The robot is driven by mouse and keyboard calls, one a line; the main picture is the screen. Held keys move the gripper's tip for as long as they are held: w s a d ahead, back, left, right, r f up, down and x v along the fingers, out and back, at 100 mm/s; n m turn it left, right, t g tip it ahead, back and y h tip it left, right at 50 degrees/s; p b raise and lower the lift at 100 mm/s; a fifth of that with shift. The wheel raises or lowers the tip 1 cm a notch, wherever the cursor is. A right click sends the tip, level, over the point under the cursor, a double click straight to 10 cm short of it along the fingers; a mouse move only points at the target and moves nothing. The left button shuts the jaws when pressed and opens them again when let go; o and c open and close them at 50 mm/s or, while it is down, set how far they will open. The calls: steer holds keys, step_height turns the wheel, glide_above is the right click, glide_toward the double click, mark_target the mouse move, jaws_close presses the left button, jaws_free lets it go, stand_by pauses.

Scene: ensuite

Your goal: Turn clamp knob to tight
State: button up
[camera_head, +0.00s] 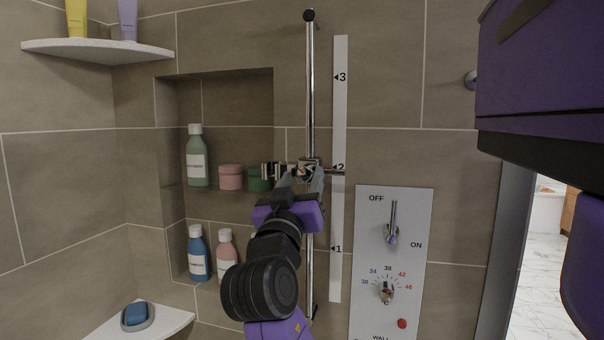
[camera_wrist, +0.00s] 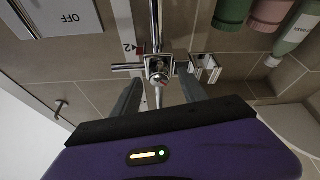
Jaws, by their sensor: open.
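A chrome clamp (camera_head: 311,163) sits on the vertical chrome rail (camera_head: 311,90), level with the 2 mark on the white scale strip (camera_head: 340,120). In the wrist view the clamp (camera_wrist: 158,64) shows a small protruding knob (camera_wrist: 158,88) facing me. My gripper (camera_head: 302,180) is open just in front of the clamp. In the wrist view its fingers (camera_wrist: 160,90) stand on either side of the knob, with gaps, and I see no contact. The knob's tight or loose setting cannot be read. The head view mostly hides the knob behind my gripper.
A control panel (camera_head: 415,270) with a lever and a temperature dial is at lower right. A wall niche (camera_head: 230,100) with bottles and jars is at left. A holder (camera_head: 269,171) projects left of the clamp. Corner shelves (camera_head: 90,50) are farther left.

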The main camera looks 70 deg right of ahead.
steer(key=shift+d+r, duration=0.1)
steer(key=shift+d, duration=0.25)
jaws_close()
